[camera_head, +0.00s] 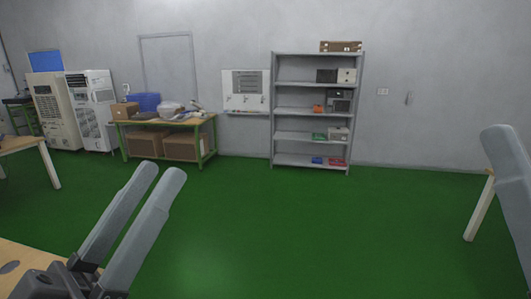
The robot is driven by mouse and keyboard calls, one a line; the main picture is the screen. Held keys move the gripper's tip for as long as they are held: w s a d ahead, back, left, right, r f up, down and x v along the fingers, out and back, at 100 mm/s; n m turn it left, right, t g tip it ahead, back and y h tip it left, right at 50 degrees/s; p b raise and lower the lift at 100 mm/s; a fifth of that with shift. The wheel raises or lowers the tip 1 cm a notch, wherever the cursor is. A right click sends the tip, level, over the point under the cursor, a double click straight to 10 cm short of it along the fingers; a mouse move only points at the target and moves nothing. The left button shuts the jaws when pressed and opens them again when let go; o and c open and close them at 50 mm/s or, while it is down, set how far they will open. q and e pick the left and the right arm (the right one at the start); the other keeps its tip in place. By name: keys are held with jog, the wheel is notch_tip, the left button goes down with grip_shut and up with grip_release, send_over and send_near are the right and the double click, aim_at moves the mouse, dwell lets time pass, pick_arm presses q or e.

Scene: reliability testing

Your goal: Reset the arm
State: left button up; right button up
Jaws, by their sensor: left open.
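My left gripper (157,180) reaches up from the lower left in the head view. Its two long grey fingers stand a small gap apart, open, with nothing between them. A grey finger-like part of my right gripper (506,165) shows at the right edge. The rest of it is cut off by the frame, so its opening cannot be seen. Neither gripper visibly touches anything.
A wooden table corner (30,258) lies at lower left, beneath the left gripper. Wide green floor (300,220) is clear ahead. A metal shelf (318,110), a workbench (165,122) with boxes and white cabinets (92,105) stand along the back wall.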

pick_arm(q)
jog(key=s+a+r+n+t+y+p, duration=0.3)
jog(key=s+a+r+t+y, duration=0.3)
jog(key=r+y, duration=0.4)
notch_tip(320, 180, up, 33)
jog(key=w+a+g+p, duration=0.1)
jog(key=p, duration=3.3)
jog(key=shift+p, duration=0.35)
jog(key=shift+a, duration=0.1)
notch_tip(320, 180, down, 60)
jog(key=b, duration=6)
jog(key=shift+f+b, duration=0.25)
jog(key=shift+b, duration=0.1)
